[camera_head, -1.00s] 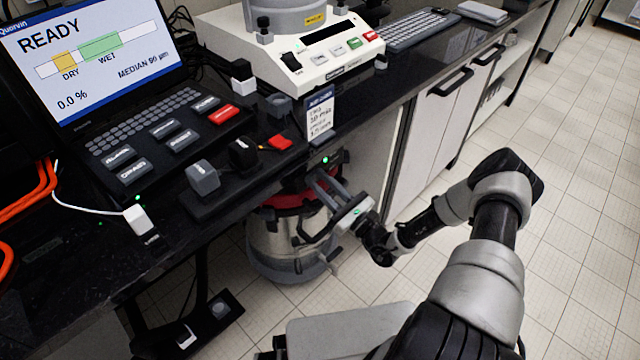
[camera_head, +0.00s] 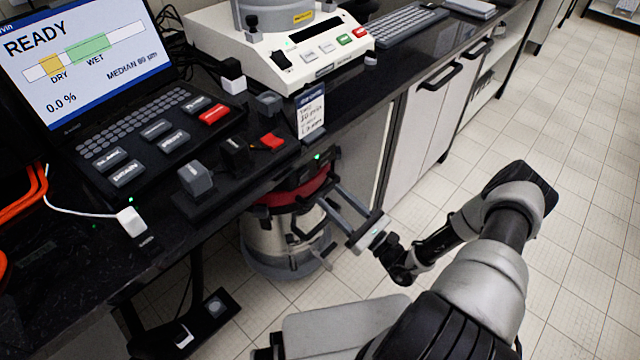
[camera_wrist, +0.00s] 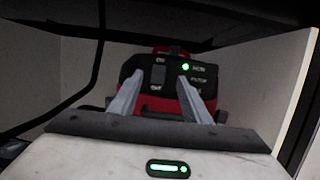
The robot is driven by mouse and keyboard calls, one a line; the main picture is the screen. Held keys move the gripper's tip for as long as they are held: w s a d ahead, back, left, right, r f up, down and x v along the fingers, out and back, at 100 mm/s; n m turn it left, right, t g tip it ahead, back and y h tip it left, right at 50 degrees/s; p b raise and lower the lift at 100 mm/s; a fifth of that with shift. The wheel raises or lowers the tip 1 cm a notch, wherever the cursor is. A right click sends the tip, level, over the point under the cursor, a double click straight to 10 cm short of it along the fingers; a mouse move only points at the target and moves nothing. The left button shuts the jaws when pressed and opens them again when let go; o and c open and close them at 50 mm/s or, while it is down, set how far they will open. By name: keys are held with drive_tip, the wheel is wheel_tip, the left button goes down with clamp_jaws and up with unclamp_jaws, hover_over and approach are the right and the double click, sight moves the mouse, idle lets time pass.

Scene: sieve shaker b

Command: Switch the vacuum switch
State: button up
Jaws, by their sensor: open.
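The vacuum (camera_head: 272,231) stands on the floor under the bench, with a steel drum and a red and black top. In the wrist view its black panel (camera_wrist: 172,72) faces me, with a lit green lamp (camera_wrist: 186,67) at the upper right. The vacuum switch (camera_wrist: 158,76) is a dark rocker left of the lamp, with small lettering above and below it. Its rocker position is too dark to tell. My gripper (camera_head: 331,196) is open and empty in front of the panel. In the wrist view its fingers (camera_wrist: 159,86) lie either side of the switch, apparently short of it.
The bench edge (camera_head: 345,128) overhangs the vacuum. On the bench are a keypad with a screen (camera_head: 90,45), a grey block (camera_head: 195,178), a small sign (camera_head: 311,110) and the white shaker (camera_head: 280,50). White cabinets (camera_head: 425,120) stand to the right, with clear floor beyond.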

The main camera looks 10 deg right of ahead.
drive_tip(key=v, duration=0.8)
drive_tip(key=shift+s+d, duration=0.2)
drive_tip(key=shift+s, duration=0.05)
